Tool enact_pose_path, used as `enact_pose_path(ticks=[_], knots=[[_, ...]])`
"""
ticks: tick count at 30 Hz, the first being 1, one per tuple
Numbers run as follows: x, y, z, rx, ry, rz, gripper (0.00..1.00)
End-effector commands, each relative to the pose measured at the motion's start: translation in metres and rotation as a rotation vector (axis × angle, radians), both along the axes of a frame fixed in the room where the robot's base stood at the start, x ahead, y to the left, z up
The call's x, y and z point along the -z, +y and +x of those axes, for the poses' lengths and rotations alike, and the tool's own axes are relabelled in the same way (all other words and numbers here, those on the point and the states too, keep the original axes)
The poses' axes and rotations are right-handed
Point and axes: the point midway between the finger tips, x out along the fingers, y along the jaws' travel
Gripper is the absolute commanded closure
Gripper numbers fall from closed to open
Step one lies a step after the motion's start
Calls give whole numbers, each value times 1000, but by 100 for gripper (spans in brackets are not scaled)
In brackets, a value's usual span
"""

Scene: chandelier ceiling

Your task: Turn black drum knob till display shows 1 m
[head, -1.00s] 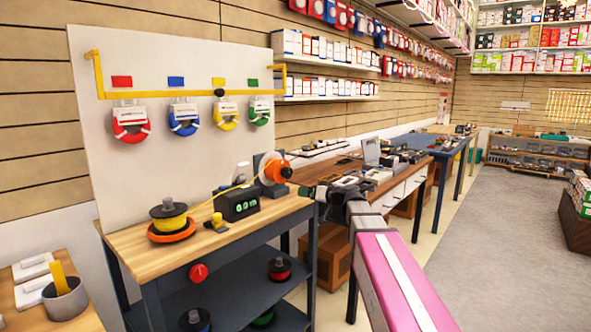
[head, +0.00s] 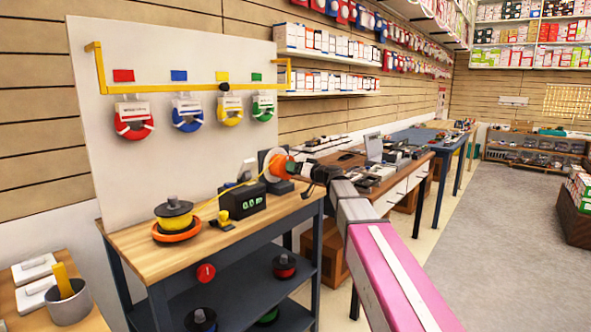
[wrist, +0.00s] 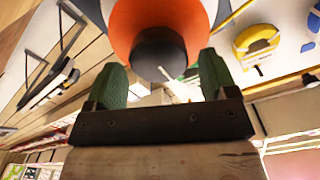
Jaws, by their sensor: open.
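The orange-and-white drum (head: 277,164) stands at the bench's right end, with yellow wire running to it. In the wrist view the orange drum face (wrist: 125,22) is close. Its black knob (wrist: 160,52) lies between the tips of my green fingers, with gaps visible on both sides. My gripper (wrist: 162,66) is open and holds nothing. In the head view my gripper (head: 300,169) is just right of the drum, and the knob cannot be made out there. The black display box (head: 242,201) reads about 0.0 m in green digits.
A yellow wire spool (head: 175,220) sits on an orange base on the wooden bench (head: 150,245).

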Motion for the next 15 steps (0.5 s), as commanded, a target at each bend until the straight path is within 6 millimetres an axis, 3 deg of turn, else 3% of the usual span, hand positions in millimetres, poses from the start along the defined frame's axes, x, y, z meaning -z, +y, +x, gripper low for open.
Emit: enact_pose_path(ticks=[12,15], knots=[[0,6,4,0,0,0,21],[0,6,4,0,0,0,54]])
